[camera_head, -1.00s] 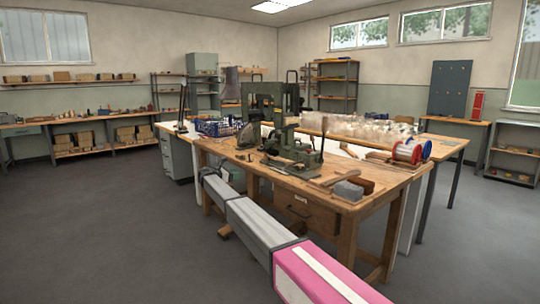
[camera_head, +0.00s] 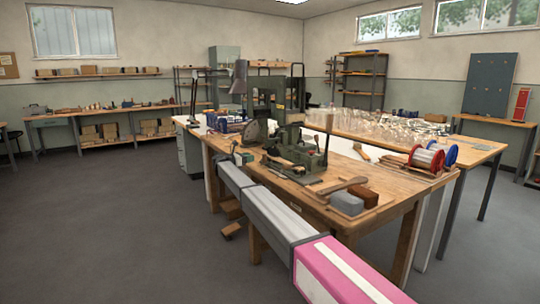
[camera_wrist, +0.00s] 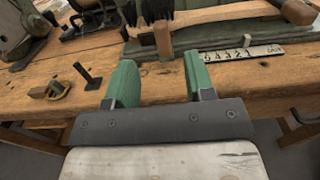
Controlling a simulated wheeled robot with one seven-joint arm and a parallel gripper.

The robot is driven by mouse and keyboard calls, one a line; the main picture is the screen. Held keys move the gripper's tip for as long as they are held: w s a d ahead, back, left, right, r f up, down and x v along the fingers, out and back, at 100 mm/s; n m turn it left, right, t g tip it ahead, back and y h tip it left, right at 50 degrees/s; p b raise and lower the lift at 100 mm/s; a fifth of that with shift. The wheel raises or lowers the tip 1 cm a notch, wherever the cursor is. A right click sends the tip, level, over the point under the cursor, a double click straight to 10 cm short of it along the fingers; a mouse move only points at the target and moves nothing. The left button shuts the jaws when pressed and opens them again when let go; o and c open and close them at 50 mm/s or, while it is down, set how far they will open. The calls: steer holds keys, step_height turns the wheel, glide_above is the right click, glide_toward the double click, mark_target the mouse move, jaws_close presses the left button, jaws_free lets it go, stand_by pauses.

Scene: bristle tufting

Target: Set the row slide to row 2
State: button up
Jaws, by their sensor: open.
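The tufting machine (camera_head: 295,150) is green and stands on the wooden workbench. In the wrist view a dark green base (camera_wrist: 215,50) carries a wooden brush body (camera_wrist: 215,14) with black bristles and an upright wooden piece (camera_wrist: 163,38). A pale number plate (camera_wrist: 243,53) lies along the base's near edge; its digits seem to run from 5 at left to 1 at right. I cannot tell which row is set. My gripper (camera_wrist: 160,70) is open and empty, its green fingers over the bench's front edge, short of the base. It also shows in the head view (camera_head: 242,156).
A small black post (camera_wrist: 87,75) and a brass-coloured piece (camera_wrist: 48,90) are on the bench left of my fingers. Open floor is at left.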

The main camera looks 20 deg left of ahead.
steer(key=x, duration=1)
steer(key=shift+w+d, duration=0.2)
steer(key=shift+d, duration=0.05)
jaws_close()
